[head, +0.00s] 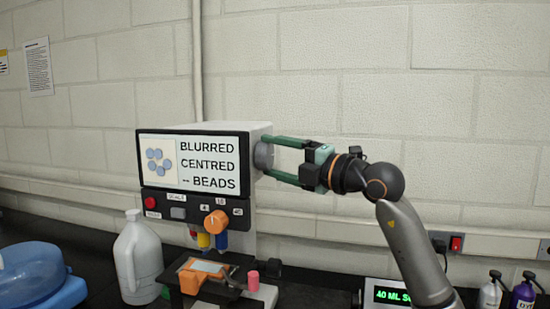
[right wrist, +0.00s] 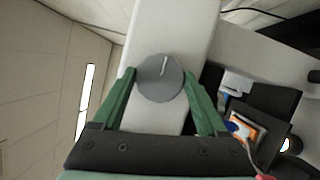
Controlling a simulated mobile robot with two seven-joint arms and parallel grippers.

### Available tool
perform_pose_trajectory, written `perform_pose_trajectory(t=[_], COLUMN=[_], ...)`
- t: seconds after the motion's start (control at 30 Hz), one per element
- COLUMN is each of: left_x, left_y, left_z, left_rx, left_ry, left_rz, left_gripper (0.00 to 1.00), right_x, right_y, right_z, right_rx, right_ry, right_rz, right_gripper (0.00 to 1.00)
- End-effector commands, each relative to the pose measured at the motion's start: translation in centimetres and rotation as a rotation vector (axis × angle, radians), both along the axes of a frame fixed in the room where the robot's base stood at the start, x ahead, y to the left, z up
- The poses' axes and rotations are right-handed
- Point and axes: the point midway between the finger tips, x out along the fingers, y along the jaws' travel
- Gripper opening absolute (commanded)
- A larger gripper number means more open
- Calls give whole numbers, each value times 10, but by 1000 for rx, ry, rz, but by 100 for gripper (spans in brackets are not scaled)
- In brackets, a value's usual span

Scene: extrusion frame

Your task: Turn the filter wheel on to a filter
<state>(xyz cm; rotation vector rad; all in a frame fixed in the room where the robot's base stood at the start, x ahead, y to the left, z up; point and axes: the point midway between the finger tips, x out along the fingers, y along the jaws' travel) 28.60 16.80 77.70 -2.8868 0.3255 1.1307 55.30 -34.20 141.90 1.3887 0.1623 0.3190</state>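A white bench instrument (head: 260,127) has a grey round knob (head: 263,156) on its right side, likely the filter wheel. In the right wrist view the knob (right wrist: 158,82) faces me, with a white mark pointing up and slightly right. My right gripper (head: 270,156) has its two green fingers apart, one above and one below the knob in the head view. In the right wrist view the fingers (right wrist: 159,76) flank the knob, with narrow gaps. The screen (head: 205,164) reads "BLURRED CENTRED -- BEADS". My left gripper is out of view.
Below the screen are an orange knob (head: 216,221), a red button (head: 150,202) and coloured objectives over a stage (head: 206,268). A green display (head: 388,295) and small bottles (head: 523,292) stand right.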

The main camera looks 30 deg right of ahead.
Motion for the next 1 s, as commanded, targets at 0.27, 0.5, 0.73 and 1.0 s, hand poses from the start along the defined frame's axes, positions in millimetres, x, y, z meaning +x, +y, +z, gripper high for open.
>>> perform_pose_trajectory(t=[0.27, 0.5, 0.73, 1.0], left_x=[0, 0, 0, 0], left_y=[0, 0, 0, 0], left_z=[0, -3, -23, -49], left_rx=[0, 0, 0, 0], left_ry=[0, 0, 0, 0], left_rz=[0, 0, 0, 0], left_gripper=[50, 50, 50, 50], right_x=[0, -3, -37, -92], right_y=[0, -2, -14, -31], right_z=[0, -1, -9, -12], right_rx=[-1, -1, -4, -3], right_ry=[0, -1, -2, 0], right_rz=[0, -1, -4, -2], right_gripper=[100, 100, 100, 100])
